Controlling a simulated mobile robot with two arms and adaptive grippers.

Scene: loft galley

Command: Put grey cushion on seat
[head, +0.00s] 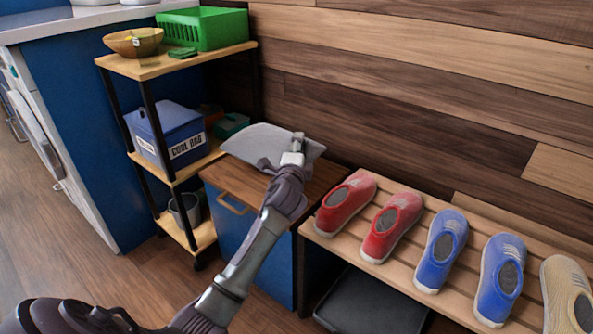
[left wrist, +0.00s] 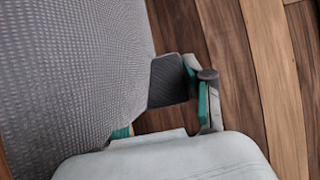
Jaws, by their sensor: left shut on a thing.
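The grey cushion (head: 246,142) is a flat grey pad above or on the wooden top of the blue cabinet seat (head: 323,183). I cannot tell whether its underside touches the wood. My left gripper (head: 294,150) reaches in from the lower left and is shut on the cushion's near right part. In the left wrist view the cushion's woven grey fabric (left wrist: 70,70) fills the left side. One finger with a dark pad (left wrist: 172,80) shows at its edge; the other finger is mostly hidden. My right gripper is not in view.
A shelf trolley (head: 150,68) stands left of the seat, with a green crate (head: 215,28), a bowl (head: 133,42) and a blue cool bag (head: 165,135). A slatted shoe rack (head: 400,260) with several shoes adjoins the right. The plank wall (head: 400,90) is behind.

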